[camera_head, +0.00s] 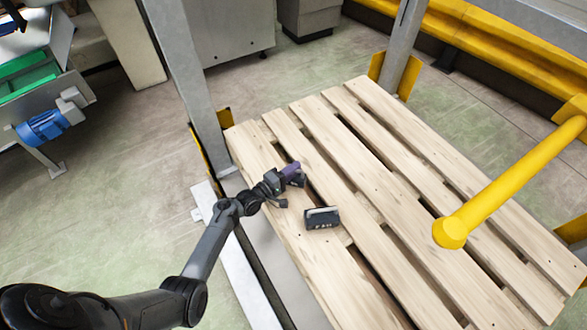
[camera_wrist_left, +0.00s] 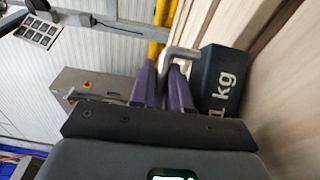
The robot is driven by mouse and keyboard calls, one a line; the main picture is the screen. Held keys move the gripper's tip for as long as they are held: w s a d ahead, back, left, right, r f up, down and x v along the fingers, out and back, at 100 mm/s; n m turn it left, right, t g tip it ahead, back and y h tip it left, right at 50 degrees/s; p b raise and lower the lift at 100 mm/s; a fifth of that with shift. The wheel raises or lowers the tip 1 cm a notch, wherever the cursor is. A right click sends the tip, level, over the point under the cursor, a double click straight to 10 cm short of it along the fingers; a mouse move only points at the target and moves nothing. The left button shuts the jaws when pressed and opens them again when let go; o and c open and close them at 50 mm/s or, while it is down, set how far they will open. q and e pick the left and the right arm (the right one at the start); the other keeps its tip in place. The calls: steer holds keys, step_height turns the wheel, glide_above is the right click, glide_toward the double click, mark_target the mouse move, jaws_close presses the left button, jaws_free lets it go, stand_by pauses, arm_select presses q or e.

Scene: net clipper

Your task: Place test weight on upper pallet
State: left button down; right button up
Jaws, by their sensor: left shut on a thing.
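The test weight (camera_head: 322,217) is a dark block with a pale handle, over the near left boards of the upper pallet (camera_head: 385,160). It shows large with "1 kg" on its face in the left wrist view (camera_wrist_left: 222,85). My left gripper (camera_head: 293,172) has purple fingers, just up and left of the block in the head view. In the left wrist view its fingers (camera_wrist_left: 162,85) are shut on the bent grey handle, with the block at their right. I cannot tell whether the block touches the boards. My right gripper is not in view.
A grey post (camera_head: 190,80) stands by the pallet's left corner, and another (camera_head: 402,45) at the back. A yellow bar (camera_head: 510,185) reaches over the pallet's right side. The boards between are bare, with gaps.

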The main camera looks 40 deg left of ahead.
arm_select(q)
steer(key=shift+w+f, duration=0.1)
stand_by(0.3)
steer(key=c, duration=1.5)
jaws_free()
steer(key=shift+f, duration=0.25)
steer(key=shift+c, duration=0.2)
steer(key=o, duration=0.4)
steer(key=shift+o, duration=0.2)
steer(key=shift+r, duration=0.1)
